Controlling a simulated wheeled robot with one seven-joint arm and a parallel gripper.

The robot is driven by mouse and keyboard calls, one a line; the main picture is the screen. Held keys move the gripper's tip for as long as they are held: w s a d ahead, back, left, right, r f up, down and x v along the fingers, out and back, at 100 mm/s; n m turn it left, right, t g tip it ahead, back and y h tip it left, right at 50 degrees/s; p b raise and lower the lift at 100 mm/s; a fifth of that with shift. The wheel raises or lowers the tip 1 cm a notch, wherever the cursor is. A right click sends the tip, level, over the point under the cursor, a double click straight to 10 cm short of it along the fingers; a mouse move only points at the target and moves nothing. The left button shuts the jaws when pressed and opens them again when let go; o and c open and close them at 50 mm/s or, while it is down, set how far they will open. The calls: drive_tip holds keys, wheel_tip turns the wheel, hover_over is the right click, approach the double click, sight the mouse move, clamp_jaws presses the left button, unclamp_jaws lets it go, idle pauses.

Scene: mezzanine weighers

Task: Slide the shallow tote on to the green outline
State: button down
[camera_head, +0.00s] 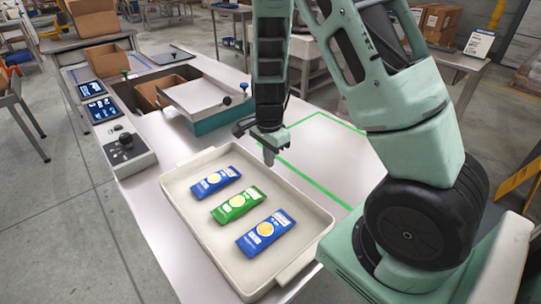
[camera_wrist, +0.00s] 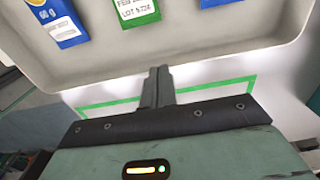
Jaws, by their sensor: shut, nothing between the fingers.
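The shallow tote (camera_head: 177,208) is a cream tray on the white table, left of the green outline (camera_head: 313,183). It holds two blue packets (camera_head: 215,181) and a green packet (camera_head: 238,204) between them. My gripper (camera_head: 269,160) is shut and empty, pointing down just beyond the tote's far right rim. In the wrist view my gripper (camera_wrist: 157,80) shows closed fingertips close to the tote's rim (camera_wrist: 200,63); I cannot tell whether they touch. Part of the green outline (camera_wrist: 112,104) shows behind the fingers. My arm hides part of the outline in the head view.
A control box with a black knob (camera_head: 127,148) and dark screens (camera_head: 95,100) line the table's left edge. A teal-based weigher (camera_head: 207,124) stands behind the tote, with a cardboard box (camera_head: 160,92) beside it. The table inside the outline looks clear where visible.

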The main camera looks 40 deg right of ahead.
sight(269, 184)
wheel_tip(269, 184, down, 6)
drive_tip(key=shift+f, duration=0.2)
idle(0.3)
